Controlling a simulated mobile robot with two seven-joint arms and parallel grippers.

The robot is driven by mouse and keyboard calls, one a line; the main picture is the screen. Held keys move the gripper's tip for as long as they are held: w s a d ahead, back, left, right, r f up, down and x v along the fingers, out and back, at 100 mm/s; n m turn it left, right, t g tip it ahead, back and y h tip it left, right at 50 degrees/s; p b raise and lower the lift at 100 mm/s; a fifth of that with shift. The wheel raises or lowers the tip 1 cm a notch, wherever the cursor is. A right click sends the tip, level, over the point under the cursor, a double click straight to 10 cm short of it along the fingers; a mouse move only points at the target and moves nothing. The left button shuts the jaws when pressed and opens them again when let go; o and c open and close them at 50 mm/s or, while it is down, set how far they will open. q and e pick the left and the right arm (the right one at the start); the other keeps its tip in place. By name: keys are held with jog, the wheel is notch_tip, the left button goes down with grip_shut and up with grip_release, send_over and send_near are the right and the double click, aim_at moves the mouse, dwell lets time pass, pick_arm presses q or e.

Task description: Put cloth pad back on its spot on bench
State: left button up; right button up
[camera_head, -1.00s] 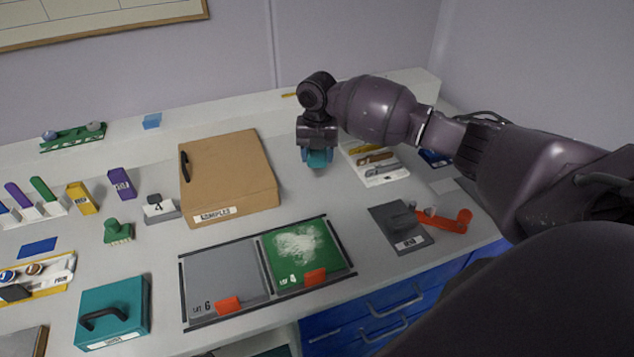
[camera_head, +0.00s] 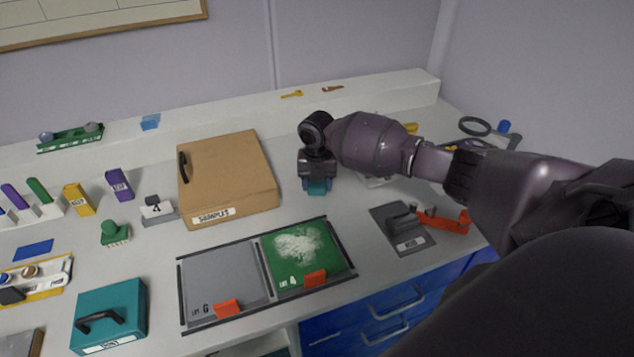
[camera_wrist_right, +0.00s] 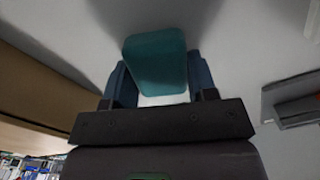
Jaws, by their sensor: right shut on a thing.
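A teal cloth pad (camera_head: 319,187) is in my right gripper (camera_head: 318,182), low over the bench between the brown samples box and the grey plate. In the right wrist view the pad (camera_wrist_right: 156,60) sits between the two blue-grey fingers of the right gripper (camera_wrist_right: 160,80), which is shut on it. I cannot tell whether the pad touches the bench (camera_head: 345,215). No marked spot for it shows beneath; the gripper hides the surface there. My left gripper is not in view.
The brown samples box (camera_head: 228,175) stands just left of the gripper. The tray with green and grey panels (camera_head: 222,272) lies in front.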

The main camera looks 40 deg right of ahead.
jog(key=shift+f, duration=0.15)
jog(key=o, duration=0.8)
jog(key=shift+o, duration=0.2)
jog(key=shift+r, duration=0.4)
notch_tip(320, 180, up, 12)
jog(key=shift+f+p, duration=0.2)
jog(key=shift+p, duration=0.25)
